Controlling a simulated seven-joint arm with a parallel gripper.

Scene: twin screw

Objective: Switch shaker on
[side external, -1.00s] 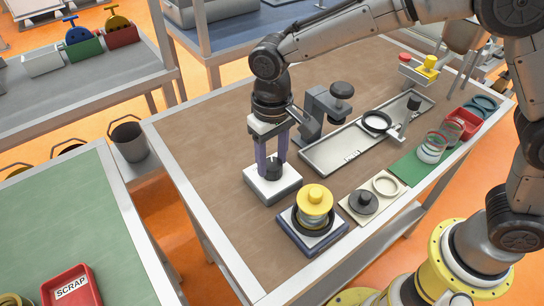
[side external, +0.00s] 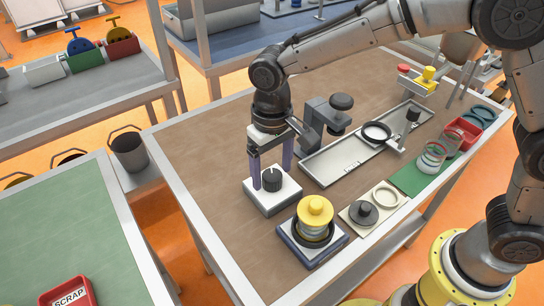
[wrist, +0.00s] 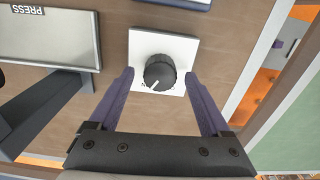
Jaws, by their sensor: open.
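A white square box (side external: 273,198) with a round black dial knob (side external: 272,180) on top stands near the table's front left. The wrist view shows the knob (wrist: 160,72) with a white pointer line towards the lower left. Small lettering on the box (wrist: 165,45) beside the knob is too small to read. My gripper (side external: 271,174) is open and empty, with a purple finger on either side of the knob and apart from it. A yellow-topped round device (side external: 315,222) sits on a dark blue base beside the box; I cannot tell whether it is the shaker.
A grey post with a black head (side external: 325,125) stands close behind my gripper. A metal tray (side external: 340,165) marked PRESS lies beyond it. A beige plate (side external: 370,212) holds a black knobbed piece and a ring. The table's left part is clear.

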